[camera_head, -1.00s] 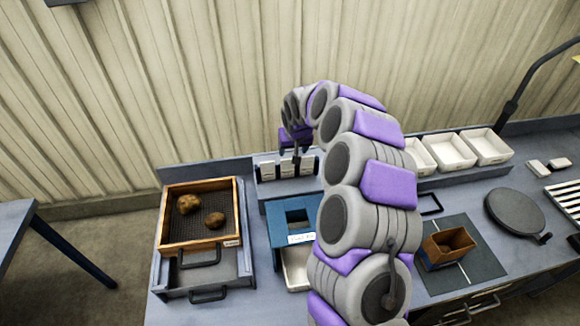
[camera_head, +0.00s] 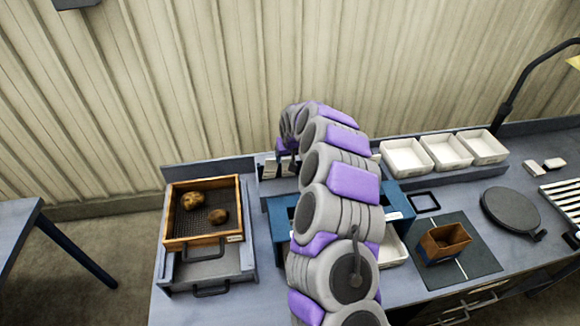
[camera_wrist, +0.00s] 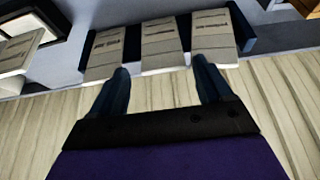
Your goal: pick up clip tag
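Several white clip tags with dark print stand in a row in a dark holder. In the wrist view three show: a left tag (camera_wrist: 103,50), a middle tag (camera_wrist: 162,42) and a right tag (camera_wrist: 214,36). My gripper (camera_wrist: 161,70) is open and empty, its two dark blue fingers apart. The fingertips reach the near edge of the row, one on each side of the middle tag; whether they touch the tags I cannot tell. In the head view my gripper (camera_head: 287,151) is small at the tag row (camera_head: 269,168), which my arm partly hides.
A wooden tray (camera_head: 205,241) with two potatoes stands at left. A blue stand (camera_head: 398,203) is partly behind my arm. White bins (camera_head: 407,157), a small brown box (camera_head: 443,243) and a round dark plate (camera_head: 511,209) are to the right. A ribbed wall (camera_head: 200,80) rises behind the bench.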

